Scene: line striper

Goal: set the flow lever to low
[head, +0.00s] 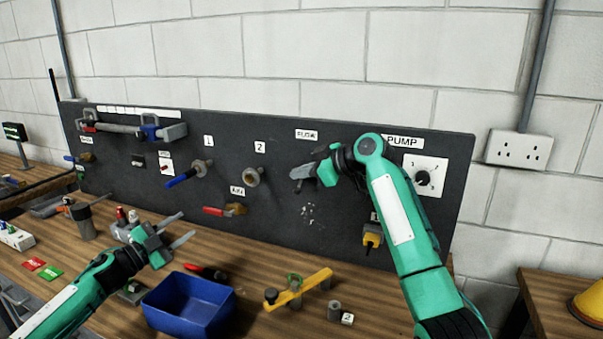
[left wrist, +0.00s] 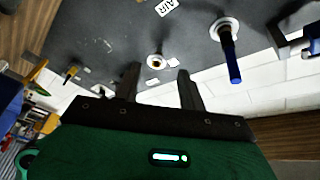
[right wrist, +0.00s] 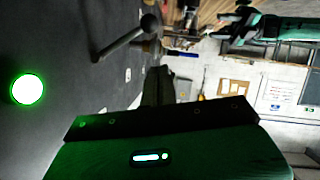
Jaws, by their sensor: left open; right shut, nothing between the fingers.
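A dark lever with a round knob (right wrist: 124,42) stands out from the black panel in the right wrist view. It appears to be the flow lever; its setting cannot be read.
The black panel (head: 270,222) carries a blue-handled valve (head: 182,178), a red-handled valve (head: 222,210) and a pump dial (head: 424,178). A green lamp (right wrist: 28,90) glows. A blue bin (head: 188,306) and a yellow bar tool (head: 300,288) are on the bench.

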